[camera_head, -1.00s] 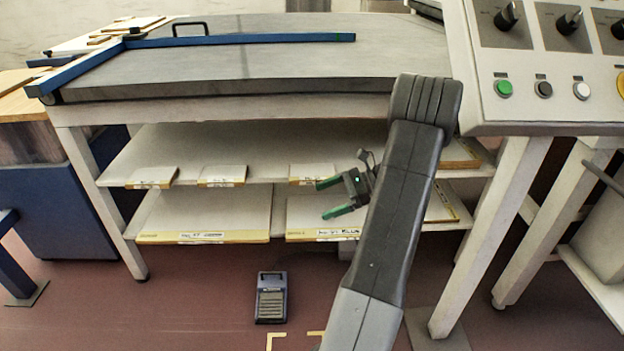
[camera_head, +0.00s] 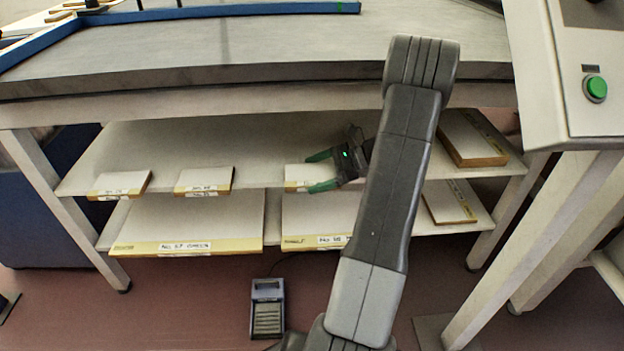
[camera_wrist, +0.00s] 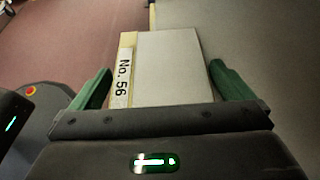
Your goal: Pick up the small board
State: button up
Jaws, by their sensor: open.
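A small white board (camera_head: 297,177) with a yellow front edge lies on the upper shelf under the table, at the middle. In the wrist view this small board (camera_wrist: 175,68) shows a label reading "No. 56" along its left side. My gripper (camera_head: 320,171) is open, with green fingers pointing left at the board's right part, and partly covers it. In the wrist view the board lies between the two fingers of my gripper (camera_wrist: 160,80), with a gap on each side. I cannot tell how far above the shelf the fingers are.
Two similar small boards (camera_head: 203,180) (camera_head: 120,185) lie to the left on the upper shelf (camera_head: 250,135). Larger boards (camera_head: 190,215) lie on the lower shelf. The tabletop (camera_head: 260,50) is above my gripper. A pedal (camera_head: 267,308) stands on the floor.

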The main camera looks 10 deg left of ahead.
aim_at(317, 174)
jog(key=c, duration=0.7)
jog(key=shift+c, duration=0.2)
jog(key=shift+r, duration=0.15)
jog(key=shift+r, duration=0.2)
notch_tip(317, 174, up, 3)
jog(key=shift+r+p, duration=0.2)
jog(key=shift+p, duration=0.8)
jog(key=s+d+p, duration=0.1)
jog(key=s+d, duration=0.1)
jog(key=s, duration=0.6)
jog(key=s+d+p, duration=0.1)
jog(key=s+d, duration=0.2)
jog(key=s, duration=0.6)
jog(key=shift+s+f+p, duration=0.15)
jog(key=shift+f+p, duration=0.1)
jog(key=shift+p, duration=0.1)
